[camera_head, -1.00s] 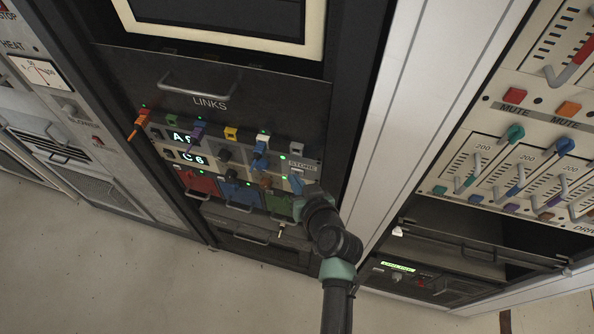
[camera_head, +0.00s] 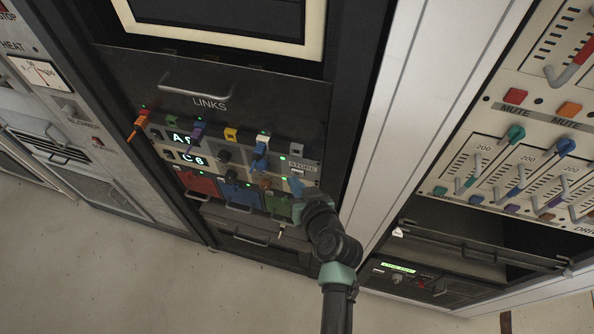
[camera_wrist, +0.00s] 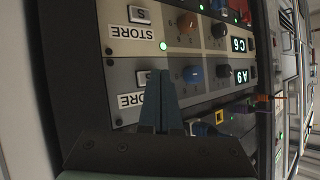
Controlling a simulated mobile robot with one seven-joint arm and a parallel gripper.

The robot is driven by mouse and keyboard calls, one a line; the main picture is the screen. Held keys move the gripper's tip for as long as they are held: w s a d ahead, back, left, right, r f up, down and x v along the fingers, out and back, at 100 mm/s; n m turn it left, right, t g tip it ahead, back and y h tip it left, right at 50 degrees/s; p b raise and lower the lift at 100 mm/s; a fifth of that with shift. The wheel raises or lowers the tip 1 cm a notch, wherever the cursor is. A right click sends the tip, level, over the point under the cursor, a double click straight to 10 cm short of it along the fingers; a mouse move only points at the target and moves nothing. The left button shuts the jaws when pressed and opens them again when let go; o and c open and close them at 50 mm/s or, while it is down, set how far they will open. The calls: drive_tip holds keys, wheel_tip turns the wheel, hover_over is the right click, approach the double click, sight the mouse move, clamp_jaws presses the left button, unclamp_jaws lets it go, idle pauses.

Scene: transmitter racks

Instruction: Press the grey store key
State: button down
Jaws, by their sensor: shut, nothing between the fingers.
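Two small grey keys beside STORE labels sit on the dark panel. In the wrist view, where the lettering is upside down, one key (camera_wrist: 139,14) is in the C6 row. The other key (camera_wrist: 143,77) is in the A9 row, partly covered by my gripper. My gripper (camera_wrist: 163,74) is shut and empty, its narrow blue-grey tips over the A9 row's key and label area. I cannot tell whether they touch the key. In the head view my gripper (camera_head: 296,183) is just below the upper STORE label (camera_head: 302,167); the lower key is hidden behind it.
Knobs (camera_wrist: 193,75) sit along the rows. A pale rack post (camera_head: 400,120) rises on the right. Open floor (camera_head: 120,270) lies below.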

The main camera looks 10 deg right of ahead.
drive_tip(key=shift+s+a, duration=0.15)
drive_tip(key=shift+s, duration=0.1)
drive_tip(key=s, duration=0.1)
drive_tip(key=s+a, duration=0.1)
drive_tip(key=s, duration=0.1)
drive_tip(key=s+a+p, duration=0.1)
drive_tip(key=shift+s+a, duration=0.15)
drive_tip(key=shift+a, duration=0.1)
idle(1.0)
